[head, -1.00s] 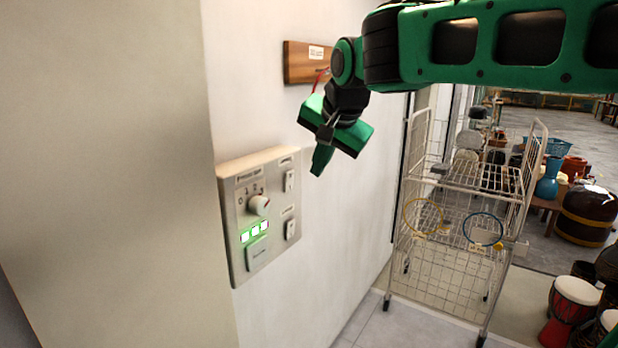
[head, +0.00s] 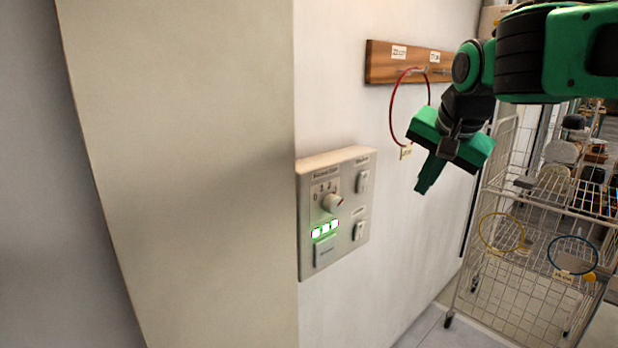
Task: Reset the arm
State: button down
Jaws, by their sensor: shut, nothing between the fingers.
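My gripper (head: 424,188) is green and black and hangs from my arm at the upper right of the head view. Its fingers are shut with nothing between them. They point down, in front of the white wall and to the right of the control panel (head: 336,212). The gripper appears apart from the panel. Part of a red ring (head: 393,107) is hidden behind the gripper.
A wooden board (head: 392,62) with labels is on the wall, and the red ring hangs from it. A white wire rack (head: 497,185) stands at the right, carrying a yellow ring (head: 482,232) and a blue ring (head: 551,247). A beige wall section (head: 180,180) fills the left.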

jog(key=s+d+f+n+g, duration=0.1)
jog(key=s+d+f+g, duration=0.3)
jog(key=s+d+f, duration=0.9)
jog(key=s+f+g, duration=0.1)
jog(key=s+f, duration=0.3)
jog(key=s, duration=0.3)
jog(key=s+d+f+n+g, duration=0.1)
jog(key=s+f, duration=0.3)
jog(key=s, duration=0.4)
jog(key=shift+f+y, duration=0.25)
jog(key=shift+y, duration=0.05)
